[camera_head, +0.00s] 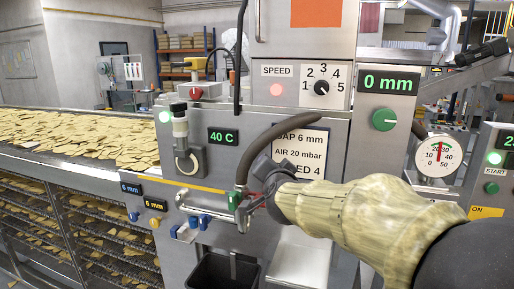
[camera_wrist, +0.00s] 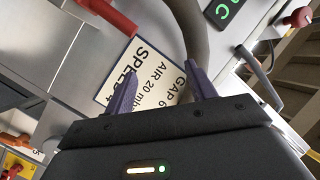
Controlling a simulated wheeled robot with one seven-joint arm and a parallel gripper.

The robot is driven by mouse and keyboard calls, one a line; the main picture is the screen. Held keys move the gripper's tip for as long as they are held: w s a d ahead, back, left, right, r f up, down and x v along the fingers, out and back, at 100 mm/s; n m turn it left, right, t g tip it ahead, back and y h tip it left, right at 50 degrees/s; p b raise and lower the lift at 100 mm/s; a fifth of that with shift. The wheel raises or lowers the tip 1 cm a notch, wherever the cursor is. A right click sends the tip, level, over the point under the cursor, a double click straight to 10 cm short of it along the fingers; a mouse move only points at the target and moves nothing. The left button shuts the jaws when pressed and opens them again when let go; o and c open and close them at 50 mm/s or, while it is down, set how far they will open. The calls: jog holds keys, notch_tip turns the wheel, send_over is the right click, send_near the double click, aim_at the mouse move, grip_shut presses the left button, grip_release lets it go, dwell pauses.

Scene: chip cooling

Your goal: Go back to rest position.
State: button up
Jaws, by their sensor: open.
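My gripper (camera_head: 270,178) is in front of the machine's front panel in the head view, at the end of my arm, which reaches in from the lower right. In the wrist view the two purple fingers of my gripper (camera_wrist: 158,82) stand apart with nothing held between them. Beyond the fingers are a settings card (camera_wrist: 145,75) and a thick grey hose (camera_wrist: 189,25). In the head view my gripper and wrist partly cover the card (camera_head: 314,140) and are close to the hose (camera_head: 258,145). I cannot tell whether they touch.
A speed dial (camera_head: 321,87), a "0 mm" display (camera_head: 389,83) and a round gauge (camera_head: 438,156) surround the arm. A conveyor of chips (camera_head: 75,135) runs at left. A dark bin (camera_head: 222,272) is below.

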jog(key=s+d+f+n+g, duration=0.2)
jog(key=s+d+f+g, duration=0.1)
jog(key=s+f, duration=0.5)
jog(key=s+d+f+n+g, duration=0.3)
jog(key=s+f+g, duration=0.3)
jog(key=f, duration=0.5)
jog(key=s+d+f+n+g, duration=0.2)
jog(key=s+d+f+g, duration=0.2)
jog(key=s+f, duration=0.6)
jog(key=shift+s+d+f+n+h, duration=0.15)
jog(key=shift+s+d+n+h, duration=0.2)
jog(key=shift+s+d, duration=0.25)
